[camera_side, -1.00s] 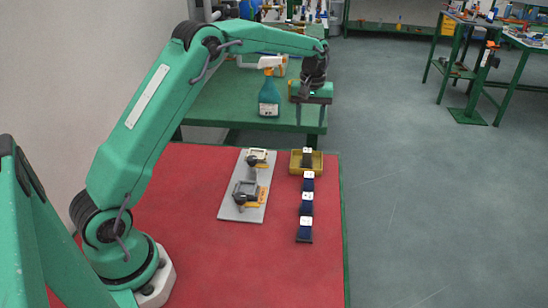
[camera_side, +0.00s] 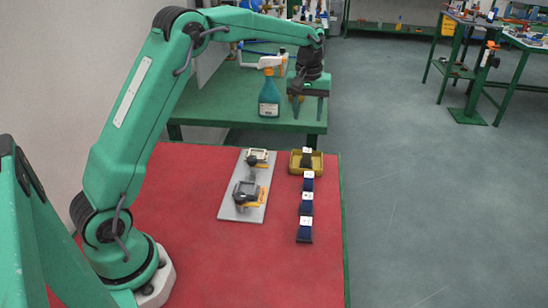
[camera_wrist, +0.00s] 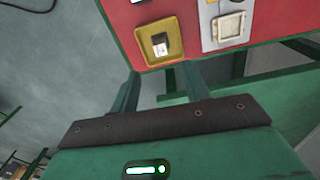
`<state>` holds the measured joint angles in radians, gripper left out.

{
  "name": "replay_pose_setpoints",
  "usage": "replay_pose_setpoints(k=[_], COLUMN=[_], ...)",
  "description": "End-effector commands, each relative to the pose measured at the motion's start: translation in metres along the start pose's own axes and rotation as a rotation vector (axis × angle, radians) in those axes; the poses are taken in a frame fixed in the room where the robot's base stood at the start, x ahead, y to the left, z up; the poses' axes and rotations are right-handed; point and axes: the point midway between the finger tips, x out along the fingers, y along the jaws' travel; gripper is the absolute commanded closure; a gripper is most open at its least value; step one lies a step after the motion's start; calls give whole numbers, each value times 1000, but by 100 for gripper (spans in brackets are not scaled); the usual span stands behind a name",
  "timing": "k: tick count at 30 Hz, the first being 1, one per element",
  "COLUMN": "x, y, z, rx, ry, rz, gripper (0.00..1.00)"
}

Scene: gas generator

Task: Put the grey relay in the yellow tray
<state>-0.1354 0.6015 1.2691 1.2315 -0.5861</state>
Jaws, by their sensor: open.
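The grey relay (camera_side: 307,161), dark with a white top, stands inside the yellow tray (camera_side: 295,161) at the far end of the red table. In the wrist view the relay (camera_wrist: 160,45) sits within the walls of the tray (camera_wrist: 145,50), near its middle. My gripper (camera_side: 309,108) is open and empty, raised above and beyond the tray in the side view. Its two fingers (camera_wrist: 162,72) point toward the table in the wrist view, with nothing between them and apart from the relay.
Several blue relays (camera_side: 305,208) with white tops stand in a row in front of the tray. A grey plate (camera_side: 240,209) with two mounted devices lies left of them. A teal spray bottle (camera_side: 269,96) stands on the green bench behind. The front right of the red table is clear.

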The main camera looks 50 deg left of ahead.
Motion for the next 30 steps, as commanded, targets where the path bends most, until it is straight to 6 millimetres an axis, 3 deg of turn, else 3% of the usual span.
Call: replay_pose_setpoints(k=[6,15,24,30], x=[-43,-87,-112,-118], y=[-11,-36,-66,-89], z=[35,90,148,187], rx=[91,223,354,440], ry=[52,125,202,255], rz=[33,73,107,127], gripper=[53,53,53,53])
